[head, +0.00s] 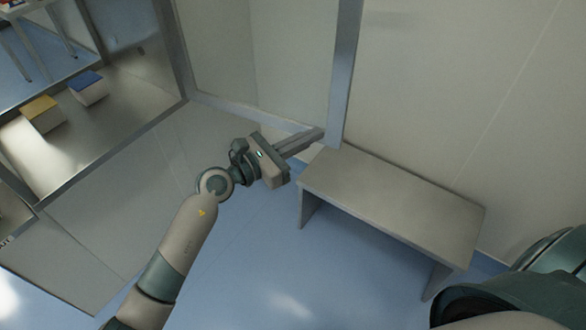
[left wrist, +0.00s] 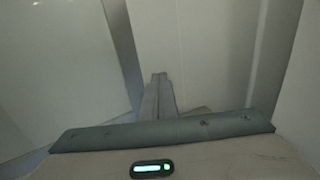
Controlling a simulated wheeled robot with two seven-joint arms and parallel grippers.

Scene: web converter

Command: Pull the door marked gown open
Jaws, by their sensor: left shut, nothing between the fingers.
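My left gripper (head: 318,134) reaches in from the left. Its fingers are shut together and empty, with the tips at the foot of a grey metal upright (head: 346,65). I cannot tell whether they touch it. That upright edges a glazed panel (head: 290,50) that looks like a door leaf standing out at an angle. No gown mark is readable, so I cannot tell whether this is the marked door. In the left wrist view the shut fingers (left wrist: 158,88) point ahead beside a grey upright (left wrist: 122,50). My right gripper is not in view.
A grey bench (head: 395,195) stands right of my left gripper, against a pale wall (head: 450,90). At left, a framed window (head: 180,50) shows a metal surface with a yellow-topped box (head: 42,113) and a blue-topped box (head: 88,87). Blue floor (head: 270,260) is clear below the gripper.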

